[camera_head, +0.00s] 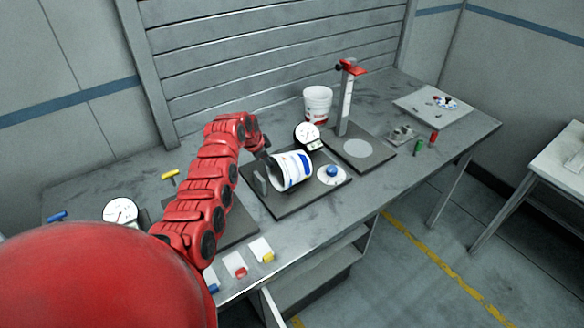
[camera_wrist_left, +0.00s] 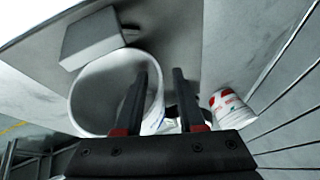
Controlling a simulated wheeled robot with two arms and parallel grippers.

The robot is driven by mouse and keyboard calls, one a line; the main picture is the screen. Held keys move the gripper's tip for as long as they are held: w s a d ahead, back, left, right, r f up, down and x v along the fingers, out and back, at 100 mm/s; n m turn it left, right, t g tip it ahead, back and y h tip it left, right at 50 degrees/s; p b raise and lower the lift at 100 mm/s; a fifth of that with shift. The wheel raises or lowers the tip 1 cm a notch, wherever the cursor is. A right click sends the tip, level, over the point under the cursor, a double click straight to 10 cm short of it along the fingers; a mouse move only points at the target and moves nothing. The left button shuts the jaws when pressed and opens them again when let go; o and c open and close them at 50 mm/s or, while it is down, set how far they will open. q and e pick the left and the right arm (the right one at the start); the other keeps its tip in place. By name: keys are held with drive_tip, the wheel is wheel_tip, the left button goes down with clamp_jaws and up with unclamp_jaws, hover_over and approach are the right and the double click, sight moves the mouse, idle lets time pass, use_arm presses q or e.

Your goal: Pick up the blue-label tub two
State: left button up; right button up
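The blue-label tub (camera_head: 293,171) is white with blue bands. It looks tilted in the head view, over the dark plate (camera_head: 282,206) in the middle of the bench. My left gripper (camera_head: 263,172) is at its left side. In the left wrist view the tub's round open mouth (camera_wrist_left: 92,100) faces the camera. There the left gripper's fingers (camera_wrist_left: 160,72) are spread apart, one overlapping the mouth and the other to the right of the rim. Whether they touch the wall is unclear. My right gripper is not in view.
A red-label tub (camera_head: 318,104) stands behind. A dial gauge (camera_head: 307,135) and a white disc with a blue knob (camera_head: 332,174) are close to the blue-label tub. A post with a red top (camera_head: 346,98) rises to the right. Colored label cards (camera_head: 235,265) lie along the front edge.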

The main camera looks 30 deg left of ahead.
use_arm(q)
clamp_jaws()
idle(0.3)
